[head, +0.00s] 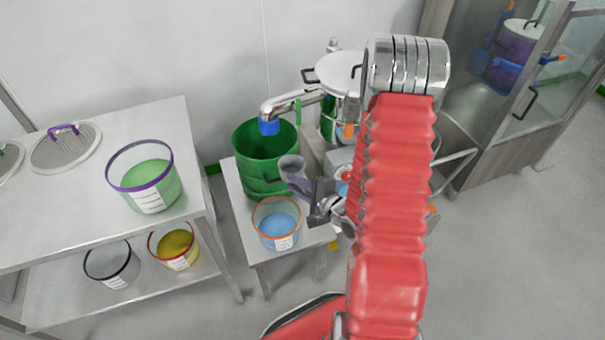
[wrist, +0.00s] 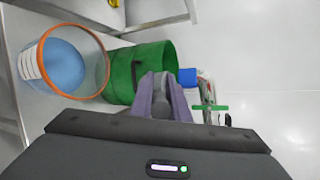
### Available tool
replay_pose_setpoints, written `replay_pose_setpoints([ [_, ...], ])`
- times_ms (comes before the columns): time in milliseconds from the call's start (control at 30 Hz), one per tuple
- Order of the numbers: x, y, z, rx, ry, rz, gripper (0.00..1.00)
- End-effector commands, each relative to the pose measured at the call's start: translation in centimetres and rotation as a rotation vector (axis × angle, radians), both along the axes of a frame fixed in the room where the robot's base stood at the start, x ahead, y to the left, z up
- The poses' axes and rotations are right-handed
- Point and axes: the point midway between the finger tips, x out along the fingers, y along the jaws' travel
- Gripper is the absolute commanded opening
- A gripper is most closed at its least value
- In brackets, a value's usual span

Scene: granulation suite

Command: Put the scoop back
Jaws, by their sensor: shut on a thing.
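The scoop (head: 293,168) is grey-purple. My gripper (head: 318,200) is shut on it and holds it in the air beside the right side of the green bucket (head: 262,150), above the small table. In the wrist view the scoop (wrist: 164,98) points away from me, in front of the green bucket (wrist: 150,68). The dark gripper body fills the bottom of that view, and the grip itself is hidden. A clear tub with an orange rim and blue contents (head: 278,224) stands in front of the green bucket, left of my gripper; it also shows in the wrist view (wrist: 66,62).
A metal spout with a blue end (head: 269,126) hangs over the green bucket. A steel vessel with a lid (head: 338,72) stands behind. At left, a steel bench (head: 60,215) holds a purple-rimmed tub (head: 146,178), with two more tubs below. A glass-doored cabinet (head: 535,85) stands at right.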

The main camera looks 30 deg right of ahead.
Motion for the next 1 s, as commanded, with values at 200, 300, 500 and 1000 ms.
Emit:
replay_pose_setpoints([
  [200, 2.5, 7.2, 2.0, -0.002, -0.004, 0.161, 0.0],
  [300, 3.1, 9.9, 2.7, -0.002, -0.003, 0.219, 0.0],
  [500, 3.5, 12.7, 3.3, -0.001, -0.001, 0.276, 0.0],
  [1000, 3.6, 12.7, 3.4, 0.0, -0.001, 0.276, 0.0],
])
